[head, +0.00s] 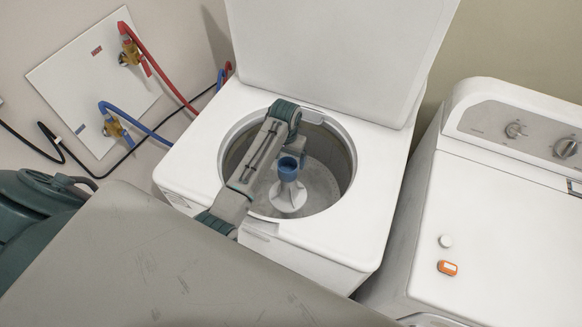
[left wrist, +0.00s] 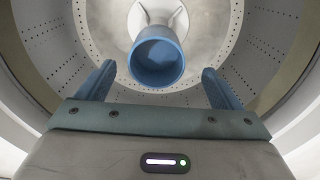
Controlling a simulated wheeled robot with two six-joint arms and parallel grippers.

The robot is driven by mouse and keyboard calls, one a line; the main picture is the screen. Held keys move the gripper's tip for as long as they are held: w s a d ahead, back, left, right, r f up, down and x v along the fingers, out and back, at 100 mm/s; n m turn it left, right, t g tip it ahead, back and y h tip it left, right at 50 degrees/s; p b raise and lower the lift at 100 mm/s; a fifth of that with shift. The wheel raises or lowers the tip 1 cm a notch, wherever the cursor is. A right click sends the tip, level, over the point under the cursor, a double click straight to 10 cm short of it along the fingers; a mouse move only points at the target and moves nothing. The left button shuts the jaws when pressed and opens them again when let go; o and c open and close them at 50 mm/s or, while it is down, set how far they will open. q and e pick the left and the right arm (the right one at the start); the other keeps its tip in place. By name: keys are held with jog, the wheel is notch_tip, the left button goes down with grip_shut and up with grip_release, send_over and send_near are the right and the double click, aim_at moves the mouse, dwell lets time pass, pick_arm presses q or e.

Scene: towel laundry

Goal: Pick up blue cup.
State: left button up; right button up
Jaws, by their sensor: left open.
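The blue cup (head: 288,168) sits on top of the white agitator (head: 288,195) inside the open washer drum. In the left wrist view the cup (left wrist: 157,58) shows its round open mouth toward the camera, centred a little beyond my fingertips. My left gripper (left wrist: 157,78) is open and empty, with one blue finger on each side of the cup's line and a gap to both. In the head view my left arm reaches over the washer rim, and its gripper is mostly hidden behind the wrist. My right gripper is not in view.
The white washer (head: 340,235) has its lid (head: 340,50) raised behind the opening. A dryer (head: 500,220) stands at the right with a white cap (head: 445,241) and an orange item (head: 447,268) on top. The drum wall (left wrist: 60,65) surrounds my left gripper.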

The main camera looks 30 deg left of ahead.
aim_at(288, 168)
pick_arm(q)
jog(key=shift+w+f, duration=0.1)
jog(key=shift+f, duration=0.25)
jog(key=shift+d+f+p, duration=0.15)
jog(key=shift+f+p, duration=0.1)
jog(key=shift+p, duration=0.05)
notch_tip(288, 168, down, 4)
jog(key=shift+p, duration=0.95)
jog(key=shift+f, duration=0.35)
jog(key=shift+c, duration=0.5)
jog(key=c, duration=1)
